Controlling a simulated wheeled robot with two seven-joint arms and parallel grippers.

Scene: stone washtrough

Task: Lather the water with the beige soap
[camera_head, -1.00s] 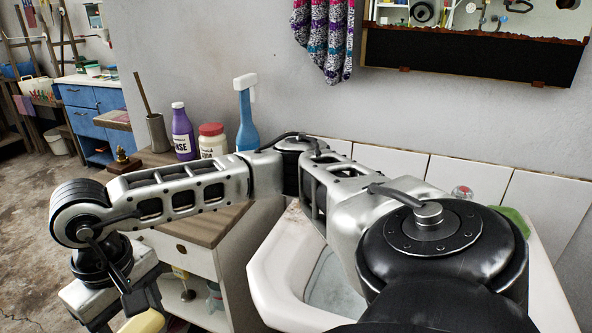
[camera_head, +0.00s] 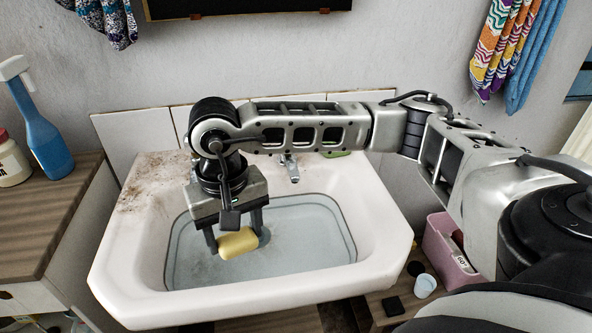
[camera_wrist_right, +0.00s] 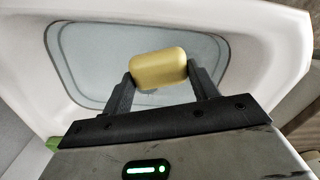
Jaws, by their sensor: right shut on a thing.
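The beige soap (camera_head: 238,243) is a yellowish rounded bar between the fingers of my right gripper (camera_head: 236,236), which is shut on it. In the right wrist view the soap (camera_wrist_right: 158,70) sits across the fingertips, over the basin. The white washtrough (camera_head: 130,270) has a brown-stained rim at the back left. Its basin holds pale blue-grey water (camera_head: 310,240), with no foam visible. The soap is over the left half of the water; I cannot tell whether it touches the surface. My left gripper is not in view.
A blue spray bottle (camera_head: 42,135) and a red-lidded jar (camera_head: 12,160) stand on the wooden counter (camera_head: 60,205) at the left. A tap (camera_head: 291,168) is at the back of the trough. A pink bin (camera_head: 448,262) and a small cup (camera_head: 425,285) are at the right.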

